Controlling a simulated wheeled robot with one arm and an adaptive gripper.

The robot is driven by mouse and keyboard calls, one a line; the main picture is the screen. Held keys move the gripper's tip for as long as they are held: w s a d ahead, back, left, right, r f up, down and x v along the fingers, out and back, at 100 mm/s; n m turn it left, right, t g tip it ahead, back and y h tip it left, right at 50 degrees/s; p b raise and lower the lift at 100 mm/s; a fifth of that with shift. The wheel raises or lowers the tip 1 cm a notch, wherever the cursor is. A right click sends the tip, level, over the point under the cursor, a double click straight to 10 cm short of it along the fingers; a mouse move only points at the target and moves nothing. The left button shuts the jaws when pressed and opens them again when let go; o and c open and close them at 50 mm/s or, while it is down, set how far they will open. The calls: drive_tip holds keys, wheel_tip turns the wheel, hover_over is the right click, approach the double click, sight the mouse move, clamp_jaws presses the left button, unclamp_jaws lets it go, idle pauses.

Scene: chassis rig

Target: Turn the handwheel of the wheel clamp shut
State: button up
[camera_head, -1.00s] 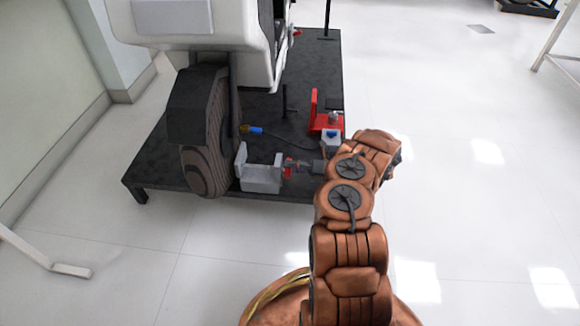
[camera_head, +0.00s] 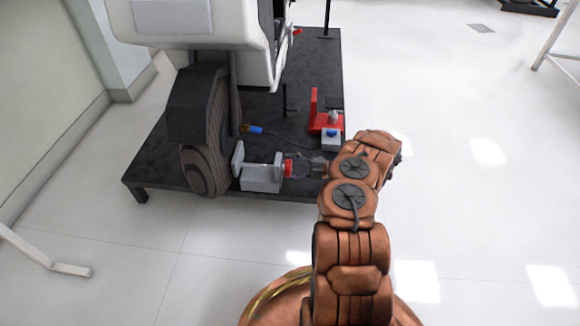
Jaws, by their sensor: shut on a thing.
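The wheel clamp (camera_head: 261,183) is a light grey block with upright plates, standing on the dark platform beside the tyre (camera_head: 205,150). Its left plate (camera_head: 238,160) is close to the tyre; I cannot tell whether they touch. The red handwheel (camera_head: 289,168) is at the clamp's right side, partly hidden by my gripper. My gripper (camera_head: 298,167) is dark grey, comes in from the right and is shut on the handwheel. Its fingertips are small and hard to make out in this view.
A blue-tipped cable (camera_head: 256,130) lies behind the clamp. A white machine body (camera_head: 190,25) overhangs the tyre.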

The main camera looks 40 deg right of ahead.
drive_tip(key=shift+s+a+f+m, duration=0.1)
drive_tip(key=shift+f+m, duration=0.05)
drive_tip(key=shift+m, duration=2.05)
drive_tip(key=o, duration=1.2)
drive_tip(key=shift+c, duration=0.2)
drive_tip(key=v, duration=1.2)
